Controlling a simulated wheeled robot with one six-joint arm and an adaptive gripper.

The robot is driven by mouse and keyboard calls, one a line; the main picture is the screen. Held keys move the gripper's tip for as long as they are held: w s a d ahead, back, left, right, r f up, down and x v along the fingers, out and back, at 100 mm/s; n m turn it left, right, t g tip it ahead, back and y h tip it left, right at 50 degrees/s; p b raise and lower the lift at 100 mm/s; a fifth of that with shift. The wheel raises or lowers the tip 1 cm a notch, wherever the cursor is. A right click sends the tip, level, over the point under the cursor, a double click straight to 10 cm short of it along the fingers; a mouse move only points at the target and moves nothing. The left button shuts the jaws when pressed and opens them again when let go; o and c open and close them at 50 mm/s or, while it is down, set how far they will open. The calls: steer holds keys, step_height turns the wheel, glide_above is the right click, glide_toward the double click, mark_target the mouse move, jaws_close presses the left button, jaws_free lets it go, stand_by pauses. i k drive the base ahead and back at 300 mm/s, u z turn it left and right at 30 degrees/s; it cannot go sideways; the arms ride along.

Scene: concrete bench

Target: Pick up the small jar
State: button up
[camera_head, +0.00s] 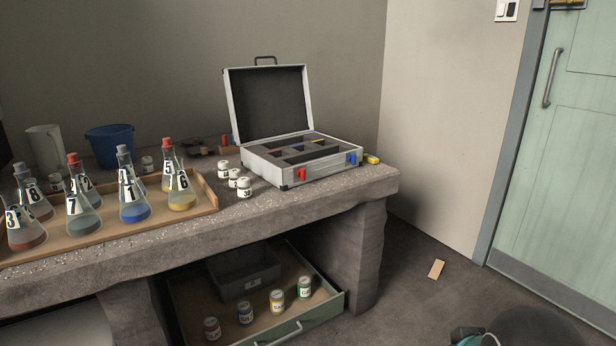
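Several small white jars with dark markings stand on the concrete bench. Three are grouped between the wooden tray and the open case: a rear jar (223,167), a middle jar (234,178) and a front jar (245,189). In the open drawer below stand a red-labelled jar (212,328), a blue-labelled jar (245,314), a yellow-labelled jar (277,301) and a green-labelled jar (304,288). I cannot tell which jar the task means. My gripper is not in view.
Numbered flasks crowd the wooden tray (208,195). The silver case (318,168) stands open on the bench's right. A dark bin (245,272) sits inside the drawer (328,303). A wooden piece (436,269) lies on the floor by the green door (560,170).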

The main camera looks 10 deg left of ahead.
mark_target(244, 191)
steer(key=z, duration=0.3)
steer(key=k, duration=0.7)
steer(key=u, duration=1.05)
steer(key=i, duration=1.8)
steer(key=z, duration=1.9)
